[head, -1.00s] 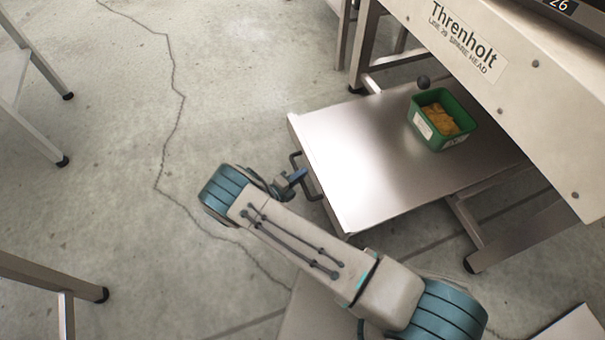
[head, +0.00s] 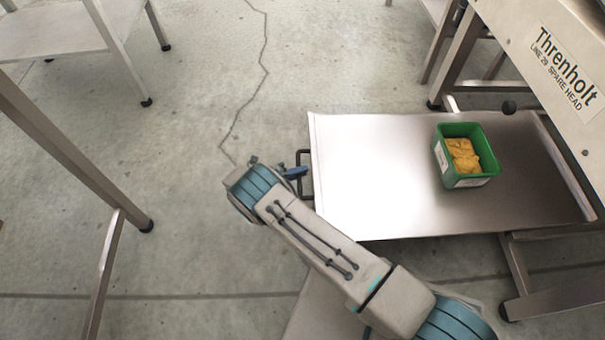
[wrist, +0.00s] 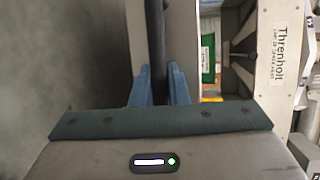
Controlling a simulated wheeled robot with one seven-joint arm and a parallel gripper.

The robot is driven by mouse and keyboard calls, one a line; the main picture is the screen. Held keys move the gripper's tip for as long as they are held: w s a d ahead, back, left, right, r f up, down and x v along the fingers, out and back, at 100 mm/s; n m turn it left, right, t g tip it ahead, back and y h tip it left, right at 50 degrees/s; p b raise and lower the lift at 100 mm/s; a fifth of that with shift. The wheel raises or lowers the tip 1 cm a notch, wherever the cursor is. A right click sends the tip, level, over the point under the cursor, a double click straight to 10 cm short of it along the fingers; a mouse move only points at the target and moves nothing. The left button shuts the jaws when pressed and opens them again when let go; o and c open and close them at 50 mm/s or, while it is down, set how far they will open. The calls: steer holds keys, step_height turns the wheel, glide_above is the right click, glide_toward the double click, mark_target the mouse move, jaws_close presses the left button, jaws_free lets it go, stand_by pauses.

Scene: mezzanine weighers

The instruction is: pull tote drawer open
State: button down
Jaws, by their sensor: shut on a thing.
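The tote drawer (head: 370,175) is a flat, shiny metal tray standing out from under the Threnholt machine. A dark bar handle (head: 304,159) is on its left edge; in the wrist view the handle (wrist: 155,35) runs as a dark bar between my fingers. My gripper (head: 298,174) is shut on the handle; its blue fingers also show in the wrist view (wrist: 158,88). A green tote (head: 448,178) with yellow-orange contents and white labels sits upright on the tray. It shows partly in the wrist view (wrist: 208,55).
The Threnholt machine (head: 550,65) stands at the upper right on metal legs. Another metal frame leg (head: 65,145) stands at left, and a metal table (head: 45,35) at upper left. Bare concrete floor (head: 190,200) lies left of the drawer.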

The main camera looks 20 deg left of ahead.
steer(key=shift+a, duration=0.1)
steer(key=c, duration=1.4)
jaws_free()
steer(key=shift+w, duration=0.1)
steer(key=p+v, duration=0.1)
steer(key=v, duration=1.3)
steer(key=shift+r, duration=0.1)
